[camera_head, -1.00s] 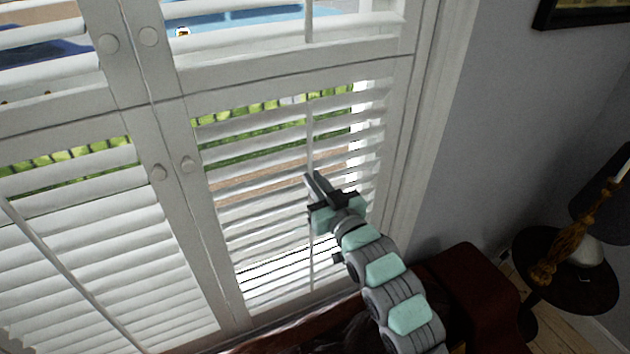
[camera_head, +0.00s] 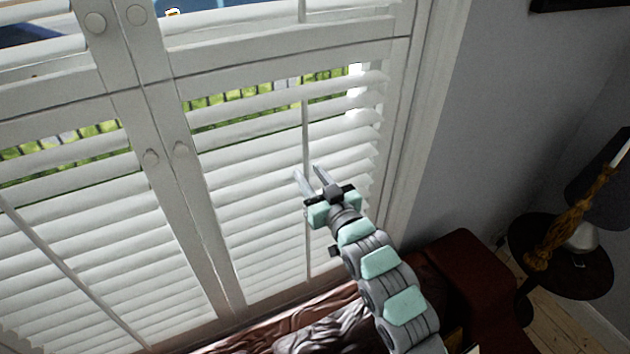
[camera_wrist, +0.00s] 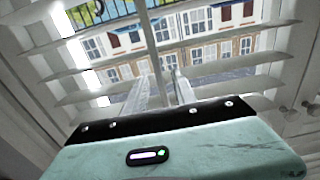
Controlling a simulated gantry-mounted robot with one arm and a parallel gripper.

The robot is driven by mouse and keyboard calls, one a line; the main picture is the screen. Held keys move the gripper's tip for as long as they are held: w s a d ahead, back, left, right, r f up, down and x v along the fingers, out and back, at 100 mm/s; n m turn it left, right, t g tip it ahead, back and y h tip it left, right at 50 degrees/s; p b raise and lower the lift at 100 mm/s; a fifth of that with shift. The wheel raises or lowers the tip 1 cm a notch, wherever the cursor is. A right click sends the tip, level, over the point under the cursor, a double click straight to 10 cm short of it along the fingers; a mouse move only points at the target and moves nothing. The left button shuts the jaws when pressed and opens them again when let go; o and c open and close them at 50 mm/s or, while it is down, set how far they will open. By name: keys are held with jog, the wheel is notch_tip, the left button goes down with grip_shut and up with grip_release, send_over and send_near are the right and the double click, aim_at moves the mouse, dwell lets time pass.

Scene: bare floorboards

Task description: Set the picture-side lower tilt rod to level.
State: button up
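The lower right shutter panel, nearest the picture frame, has a thin white vertical tilt rod (camera_head: 305,135) down its middle. The rod also shows in the wrist view (camera_wrist: 151,40). My gripper (camera_head: 308,170) is at the rod's middle height, its two fingers spread with nothing held. In the wrist view the rod runs up between the spread fingers (camera_wrist: 160,88); I cannot tell whether they touch it. The panel's slats (camera_head: 245,190) look mostly closed from the head view, with gaps near the top. In the wrist view they look thin, with houses visible between them.
The lower left panel has its own tilt rod (camera_head: 65,265). Round knobs (camera_head: 181,150) sit on the middle stiles. A dark picture frame (camera_head: 580,4) hangs on the right wall. A dark red seat (camera_head: 465,285) and a round side table (camera_head: 560,268) with a lamp stand at right.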

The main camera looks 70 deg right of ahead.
jog(key=b+v, duration=0.1)
jog(key=v, duration=0.9)
jog(key=shift+s+a, duration=0.25)
